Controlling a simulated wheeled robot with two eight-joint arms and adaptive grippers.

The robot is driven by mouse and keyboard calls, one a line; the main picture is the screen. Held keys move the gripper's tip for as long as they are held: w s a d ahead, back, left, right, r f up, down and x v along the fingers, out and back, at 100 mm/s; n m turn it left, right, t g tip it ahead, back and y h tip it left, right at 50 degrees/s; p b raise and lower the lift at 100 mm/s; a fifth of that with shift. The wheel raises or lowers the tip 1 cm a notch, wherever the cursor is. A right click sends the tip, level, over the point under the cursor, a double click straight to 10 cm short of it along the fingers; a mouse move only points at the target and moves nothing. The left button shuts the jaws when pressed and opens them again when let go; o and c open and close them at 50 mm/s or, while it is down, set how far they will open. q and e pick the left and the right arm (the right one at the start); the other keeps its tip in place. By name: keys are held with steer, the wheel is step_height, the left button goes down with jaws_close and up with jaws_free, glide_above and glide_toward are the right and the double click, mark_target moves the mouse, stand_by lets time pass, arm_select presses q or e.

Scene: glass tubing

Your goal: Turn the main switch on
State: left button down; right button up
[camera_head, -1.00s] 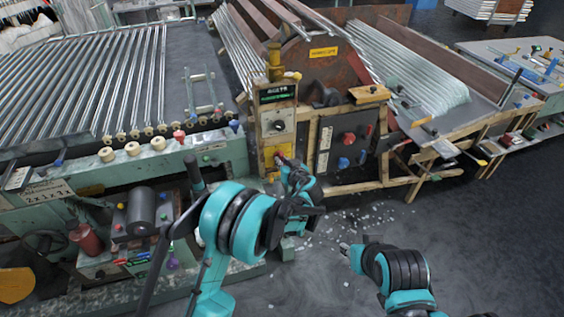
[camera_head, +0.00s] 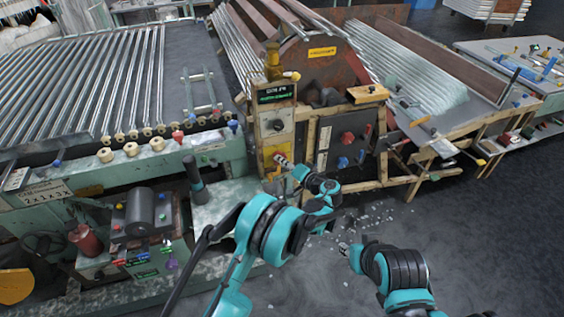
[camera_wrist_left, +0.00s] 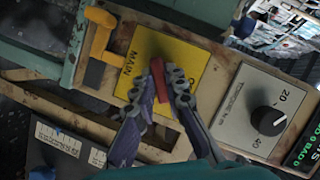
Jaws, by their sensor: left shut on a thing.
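The main switch is a red handle (camera_wrist_left: 159,82) on a yellow plate marked MAIN (camera_wrist_left: 184,58) in the left wrist view. In the head view the red switch (camera_head: 281,158) shows low on the wooden-framed control panel. My left gripper (camera_wrist_left: 162,72) is at the plate, its two fingers shut on the red handle from both sides. It also shows in the head view (camera_head: 288,165), in front of the panel. The fingers hide part of the handle. My right gripper (camera_head: 345,249) is low over the floor, away from the panel, too small to read.
A dial plate with a black knob (camera_wrist_left: 269,120) is beside the yellow plate. A yellow lever (camera_wrist_left: 100,36) is on its other side. A dark box with red and blue knobs (camera_head: 348,142) stands right of the panel. The floor at right (camera_head: 480,230) is mostly clear.

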arm_select(q)
steer(key=m+y, duration=0.1)
steer(key=m, duration=0.1)
steer(key=m+t+y, duration=0.1)
steer(key=m, duration=0.2)
steer(key=shift+d+f, duration=0.1)
steer(key=shift+f, duration=0.1)
steer(key=shift+m, duration=0.3)
stand_by(0.3)
steer(key=c, duration=1.6)
jaws_free()
steer(key=shift+o, duration=0.2)
